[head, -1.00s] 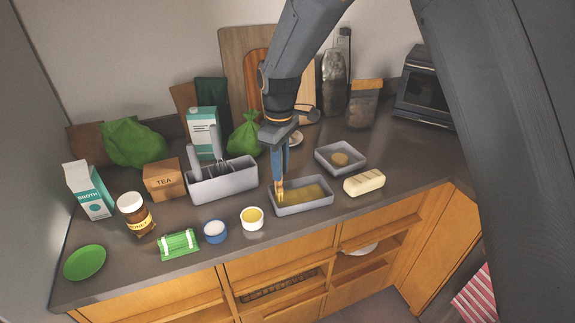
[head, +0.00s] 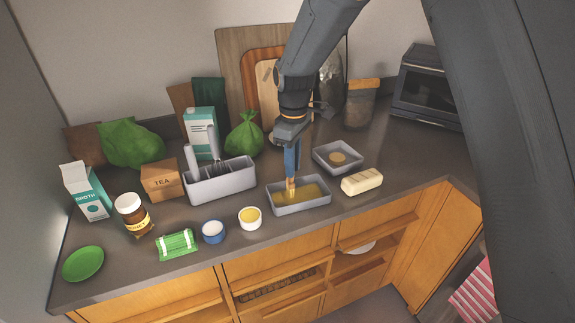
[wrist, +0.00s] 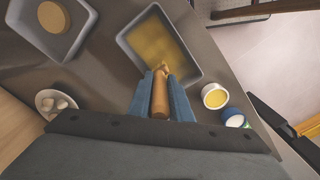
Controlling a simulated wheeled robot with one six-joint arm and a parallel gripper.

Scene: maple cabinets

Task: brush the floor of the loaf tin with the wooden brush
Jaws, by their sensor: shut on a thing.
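The loaf tin (head: 318,204) is a grey rectangular pan near the counter's front edge, with a yellow-brown coating over its floor. It also shows in the wrist view (wrist: 190,36). My gripper (head: 291,172) points down over the tin, its blue fingers shut on the wooden brush (wrist: 160,96). The brush's pale tip (head: 291,193) is inside the tin, left of its middle. I cannot tell whether the bristles touch the floor. In the wrist view the brush handle lies between the two fingers (wrist: 161,98).
A second grey pan (head: 325,165) with a tan round piece stands behind the tin. A white cup of yellow liquid (head: 250,217) and a grey utensil caddy (head: 222,183) stand to the left. Bare counter lies at the right.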

